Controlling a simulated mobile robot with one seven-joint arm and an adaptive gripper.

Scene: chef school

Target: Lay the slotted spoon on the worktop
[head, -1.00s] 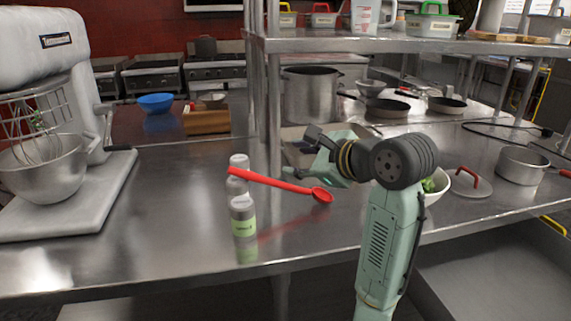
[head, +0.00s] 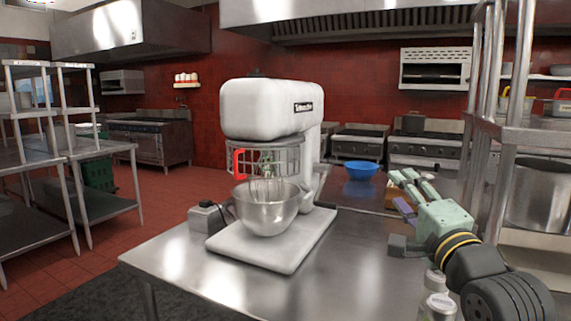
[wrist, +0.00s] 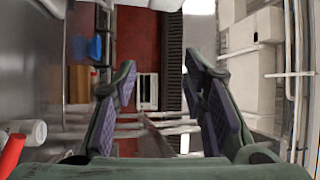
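The slotted spoon is out of the head view now. A red piece (wrist: 10,155) at the lower left edge of the wrist view looks like part of its handle, beside a white bottle top (wrist: 30,130); the rest is hidden. The steel worktop (head: 335,275) spans the lower part of the head view. My gripper (head: 402,212) is above its right part, left of the shelf post. In the wrist view my gripper (wrist: 158,75) has its fingers wide apart with nothing between them.
A white stand mixer (head: 265,105) with a steel bowl (head: 268,210) stands on the worktop, left of my gripper. A blue bowl (head: 361,170) is behind. A steel shelf post (head: 492,120) rises at right. Worktop before the mixer is clear.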

